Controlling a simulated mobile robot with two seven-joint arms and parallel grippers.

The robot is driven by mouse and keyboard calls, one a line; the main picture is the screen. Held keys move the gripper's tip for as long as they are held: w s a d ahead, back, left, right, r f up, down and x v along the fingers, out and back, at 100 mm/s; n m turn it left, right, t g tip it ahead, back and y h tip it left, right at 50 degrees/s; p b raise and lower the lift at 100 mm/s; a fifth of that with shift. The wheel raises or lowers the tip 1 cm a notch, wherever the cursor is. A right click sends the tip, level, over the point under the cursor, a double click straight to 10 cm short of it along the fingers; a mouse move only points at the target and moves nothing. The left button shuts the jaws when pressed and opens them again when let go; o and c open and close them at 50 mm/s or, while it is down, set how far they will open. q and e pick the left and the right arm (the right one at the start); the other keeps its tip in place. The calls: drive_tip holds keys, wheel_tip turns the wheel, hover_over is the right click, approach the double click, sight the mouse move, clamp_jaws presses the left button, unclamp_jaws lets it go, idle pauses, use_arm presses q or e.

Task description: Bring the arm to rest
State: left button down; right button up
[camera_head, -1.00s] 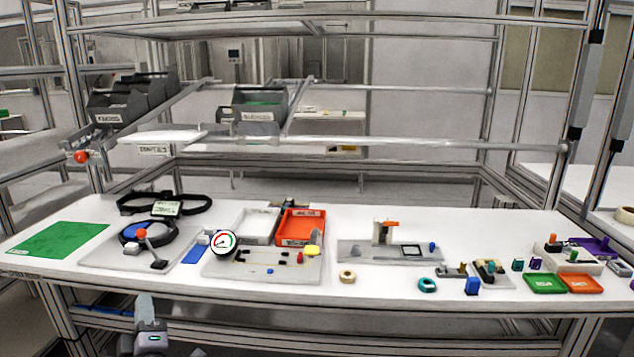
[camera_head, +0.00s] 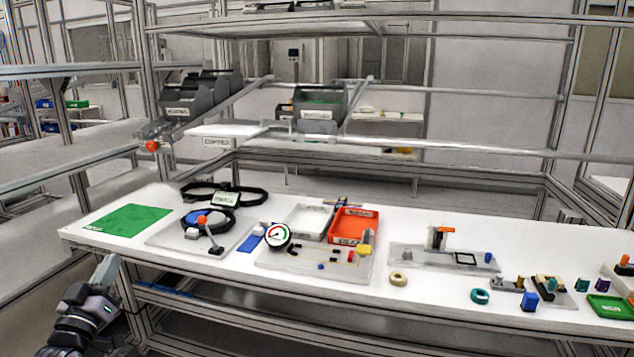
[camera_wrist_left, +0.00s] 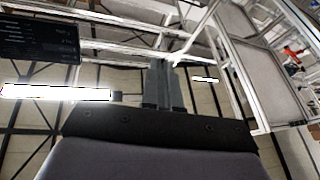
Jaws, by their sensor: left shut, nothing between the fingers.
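My left gripper (camera_head: 106,270) shows at the lower left of the head view, in front of the table's front edge and apart from the table. Its fingers point up and are shut with nothing between them. In the left wrist view the two fingers (camera_wrist_left: 162,85) lie together, with ceiling beams and frame posts behind them. My right gripper is in neither view.
The white table (camera_head: 340,285) bears a green mat (camera_head: 128,219), a black ring-shaped part (camera_head: 207,222), a round gauge (camera_head: 277,235), an orange tray (camera_head: 352,226) and a white tray (camera_head: 304,221). A shelf frame with grey bins (camera_head: 318,103) stands behind. The floor before the table looks clear.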

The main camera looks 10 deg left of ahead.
use_arm(q)
drive_tip(key=s+d+f+m+g+h, duration=0.2)
drive_tip(key=s+d+f+m+g, duration=0.25)
drive_tip(key=f, duration=0.45)
drive_tip(key=s+d+f+m+g+h, duration=0.25)
drive_tip(key=s+d+f, duration=0.25)
drive_tip(key=d+f, duration=0.35)
drive_tip(key=s+d+f+m+g, duration=0.25)
drive_tip(key=s+d+f, duration=0.2)
drive_tip(key=s, duration=0.35)
drive_tip(key=s+d+f+m+g, duration=0.2)
drive_tip(key=s+d+f+g, duration=0.15)
drive_tip(key=s+f, duration=0.4)
drive_tip(key=d+r+n+t+h+p, duration=0.1)
drive_tip(key=d+r+n, duration=0.1)
drive_tip(key=d+n, duration=0.3)
drive_tip(key=d, duration=0.4)
drive_tip(key=shift+s+d+r, duration=0.3)
drive_tip(key=shift+d+r, duration=0.1)
